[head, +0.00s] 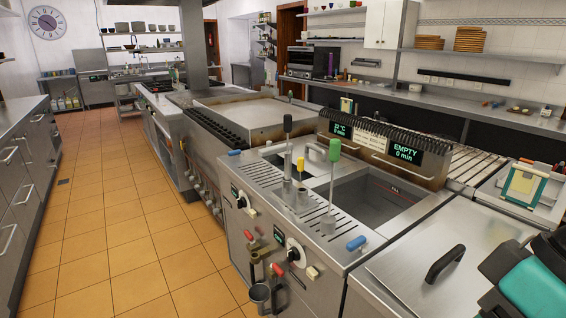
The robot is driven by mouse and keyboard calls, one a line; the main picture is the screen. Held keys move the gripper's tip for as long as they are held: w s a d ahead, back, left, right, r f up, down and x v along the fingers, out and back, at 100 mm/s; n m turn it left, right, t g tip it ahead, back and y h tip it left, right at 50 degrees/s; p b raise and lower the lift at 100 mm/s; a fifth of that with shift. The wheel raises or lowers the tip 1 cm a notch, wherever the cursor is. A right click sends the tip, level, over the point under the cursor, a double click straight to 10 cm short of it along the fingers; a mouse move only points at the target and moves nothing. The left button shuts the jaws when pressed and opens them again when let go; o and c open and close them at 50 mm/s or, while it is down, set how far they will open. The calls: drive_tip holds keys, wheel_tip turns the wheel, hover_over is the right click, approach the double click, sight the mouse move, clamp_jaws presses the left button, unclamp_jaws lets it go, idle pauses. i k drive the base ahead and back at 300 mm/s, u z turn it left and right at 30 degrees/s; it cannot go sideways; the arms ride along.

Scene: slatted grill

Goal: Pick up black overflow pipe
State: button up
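The black overflow pipe (287,124) appears to be the upright metal rod with a black grip at its top, standing in the left part of the steel double-basin unit (318,247). Its lower end meets the slatted top and is partly hidden. Close to its right stand a yellow-topped piece (301,164) and a taller rod with a green grip (335,150). A teal and black part of my arm shows at the lower right corner, well to the right of the pipe. My gripper's fingers are not in view.
Two displays rise behind the basins; one reads EMPTY (405,150). A steel lid (436,277) with a black handle lies right. Tiled floor at left is clear.

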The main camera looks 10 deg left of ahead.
sight(288, 118)
drive_tip(key=z, duration=0.45)
drive_tip(key=k, duration=0.2)
drive_tip(key=u, duration=1.7)
drive_tip(key=i, duration=0.75)
drive_tip(key=u, duration=0.5)
drive_tip(key=i, duration=0.75)
drive_tip(key=z, duration=0.6)
drive_tip(key=i, duration=0.85)
drive_tip(key=z, duration=0.65)
